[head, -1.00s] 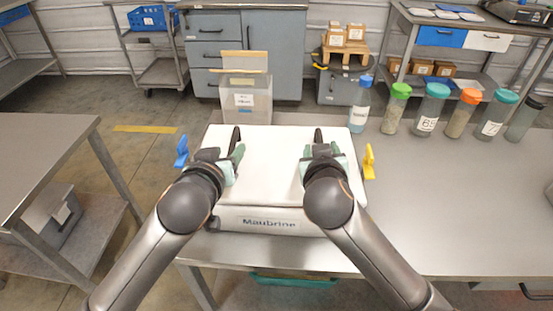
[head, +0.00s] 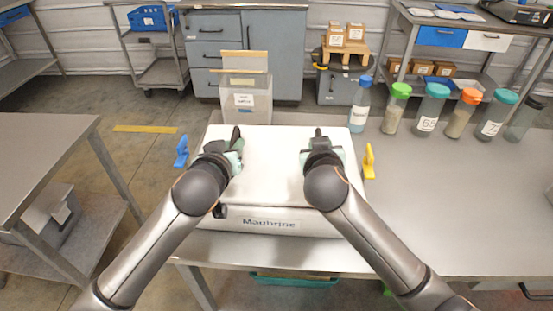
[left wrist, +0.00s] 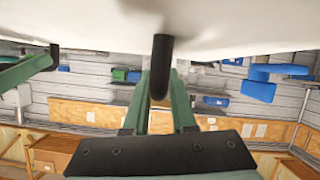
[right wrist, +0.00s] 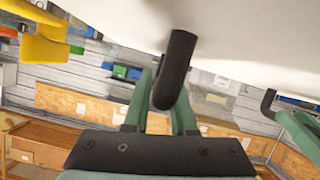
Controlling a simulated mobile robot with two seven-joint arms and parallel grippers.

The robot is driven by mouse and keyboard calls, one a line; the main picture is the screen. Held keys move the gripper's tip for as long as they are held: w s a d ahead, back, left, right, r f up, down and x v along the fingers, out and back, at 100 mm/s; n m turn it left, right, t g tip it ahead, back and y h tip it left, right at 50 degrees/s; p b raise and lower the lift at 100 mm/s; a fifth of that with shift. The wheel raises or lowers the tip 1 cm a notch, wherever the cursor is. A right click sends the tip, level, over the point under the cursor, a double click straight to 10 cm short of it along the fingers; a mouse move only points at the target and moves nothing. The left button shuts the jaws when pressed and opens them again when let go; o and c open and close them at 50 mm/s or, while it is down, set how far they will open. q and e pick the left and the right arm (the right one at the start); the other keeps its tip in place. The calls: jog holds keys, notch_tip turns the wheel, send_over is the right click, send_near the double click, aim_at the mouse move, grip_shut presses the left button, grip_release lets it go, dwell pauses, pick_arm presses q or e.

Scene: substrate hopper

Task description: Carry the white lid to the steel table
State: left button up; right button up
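The white lid (head: 280,160) lies flat on top of a white box marked "Maubrine" (head: 268,222), on a grey bench. Two dark handles stand on the lid, left and right. My left gripper (head: 236,146) is at the left handle; in the left wrist view its green fingers close around the black handle (left wrist: 162,62). My right gripper (head: 319,144) is at the right handle; in the right wrist view its fingers close around the other black handle (right wrist: 175,65). The lid shows no clear gap above the box. A grey steel table (head: 40,155) stands at the left.
A blue latch (head: 181,151) and a yellow latch (head: 369,160) stick out at the box's sides. A clear bin (head: 246,103) stands behind it. A blue-capped bottle (head: 360,105) and several capped jars (head: 432,110) line the bench's back. The left table's top is clear; floor separates it from the bench.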

pick_arm(q)
grip_shut()
pick_arm(e)
grip_shut()
dwell(0.6)
